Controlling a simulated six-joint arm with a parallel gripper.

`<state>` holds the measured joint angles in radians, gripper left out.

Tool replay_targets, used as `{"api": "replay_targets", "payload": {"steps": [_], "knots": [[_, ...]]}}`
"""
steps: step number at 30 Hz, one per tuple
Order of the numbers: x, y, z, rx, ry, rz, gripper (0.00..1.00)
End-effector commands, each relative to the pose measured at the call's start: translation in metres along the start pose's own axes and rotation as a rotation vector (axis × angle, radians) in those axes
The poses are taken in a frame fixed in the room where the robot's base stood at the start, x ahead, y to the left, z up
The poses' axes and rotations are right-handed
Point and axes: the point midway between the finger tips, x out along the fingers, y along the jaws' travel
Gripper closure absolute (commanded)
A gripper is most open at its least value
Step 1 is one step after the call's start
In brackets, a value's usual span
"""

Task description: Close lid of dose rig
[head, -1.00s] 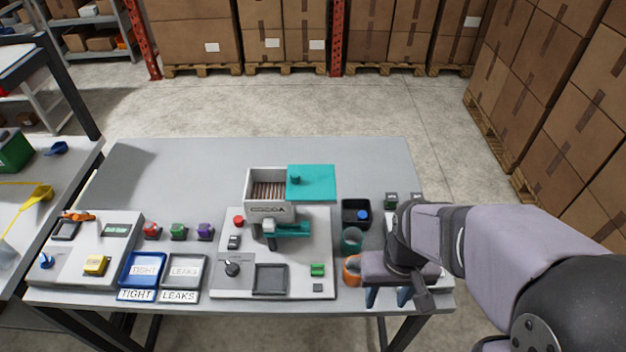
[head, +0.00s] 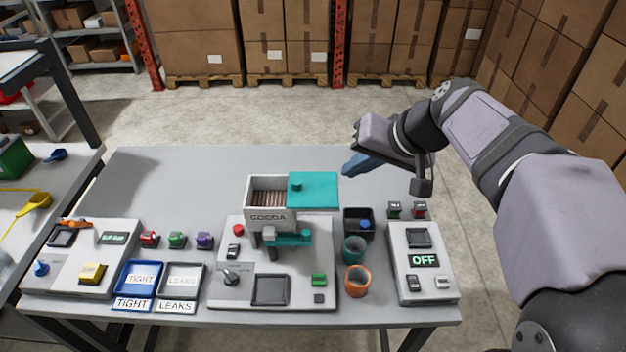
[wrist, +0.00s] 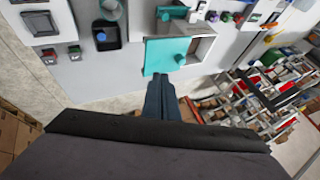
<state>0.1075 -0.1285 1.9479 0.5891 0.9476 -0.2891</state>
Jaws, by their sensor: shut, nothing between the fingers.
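The dose rig's white hopper (head: 261,189), marked COCOA, stands on a grey base plate (head: 226,291) near the middle of the table. Its teal lid (head: 318,190) with a small knob lies to the right of the hopper mouth, leaving most of the mouth open and brown contents showing. In the wrist view the lid (wrist: 159,58) is just beyond my fingertips. My gripper (head: 350,167) is shut and empty, to the right of the lid and further back in the head view. In the wrist view its fingertips (wrist: 159,80) appear close to the lid's edge; contact is not clear.
A black bin (head: 352,231) with a blue item, a teal cup (head: 352,252) and an orange cup (head: 356,285) stand right of the rig. A scale reading OFF (head: 424,261) is farther right. Trays and coloured blocks lie left. The table's back is clear.

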Motion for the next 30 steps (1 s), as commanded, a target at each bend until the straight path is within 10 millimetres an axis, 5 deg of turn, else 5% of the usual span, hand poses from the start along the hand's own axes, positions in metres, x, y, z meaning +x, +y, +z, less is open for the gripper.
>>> {"api": "replay_targets", "payload": {"steps": [11, 30], "knots": [[0.009, 0.001, 0.002, -0.031, -0.007, 0.002, 1.0], [0.103, -0.01, 0.001, -0.034, -0.008, 0.003, 1.0]]}}
